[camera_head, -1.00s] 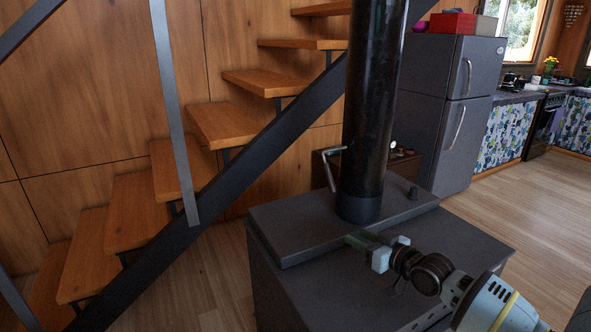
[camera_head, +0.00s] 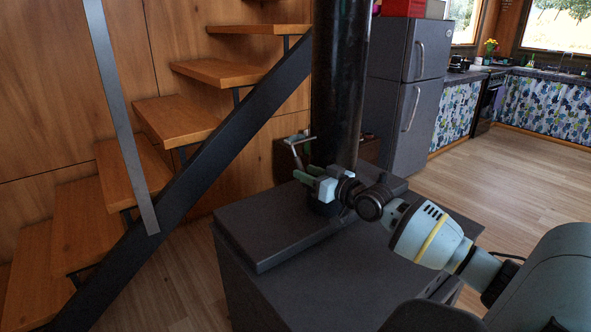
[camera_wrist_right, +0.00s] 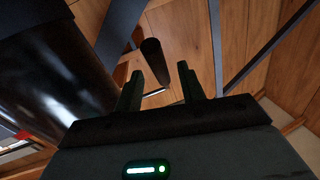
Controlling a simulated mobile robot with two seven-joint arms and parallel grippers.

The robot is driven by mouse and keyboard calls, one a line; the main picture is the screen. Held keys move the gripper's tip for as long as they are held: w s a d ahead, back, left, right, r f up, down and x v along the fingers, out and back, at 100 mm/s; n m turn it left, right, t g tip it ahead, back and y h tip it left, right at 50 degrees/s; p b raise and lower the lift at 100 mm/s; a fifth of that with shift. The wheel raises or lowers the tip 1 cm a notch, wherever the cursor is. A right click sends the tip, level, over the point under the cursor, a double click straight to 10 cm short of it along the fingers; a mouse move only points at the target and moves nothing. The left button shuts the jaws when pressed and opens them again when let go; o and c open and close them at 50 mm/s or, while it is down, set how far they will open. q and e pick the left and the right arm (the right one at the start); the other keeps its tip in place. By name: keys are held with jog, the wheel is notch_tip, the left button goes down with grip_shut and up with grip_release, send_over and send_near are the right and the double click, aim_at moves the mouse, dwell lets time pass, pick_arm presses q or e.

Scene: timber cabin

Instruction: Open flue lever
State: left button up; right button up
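The black flue pipe (camera_head: 337,90) rises from the top of the dark stove. A thin metal flue lever (camera_head: 298,158) with a short crosspiece at its top stands at the pipe's left side. My right gripper (camera_head: 310,181) is in front of the pipe, just below the lever. In the right wrist view the fingers (camera_wrist_right: 160,88) are spread with a gap between them. A dark cylinder (camera_wrist_right: 152,62), perhaps part of the lever, shows beyond that gap; contact cannot be told. The pipe fills the left of that view (camera_wrist_right: 55,75). My left gripper is not in view.
The stove top (camera_head: 270,232) lies beneath my right arm. A staircase with a dark sloping beam (camera_head: 190,185) stands at the left. A grey fridge (camera_head: 410,95) is behind at the right. Open wooden floor (camera_head: 500,170) lies to the right.

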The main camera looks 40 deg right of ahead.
jog(key=shift+w+a+b, duration=0.1)
jog(key=shift+w+b, duration=0.2)
jog(key=shift+w, duration=2.05)
grip_shut()
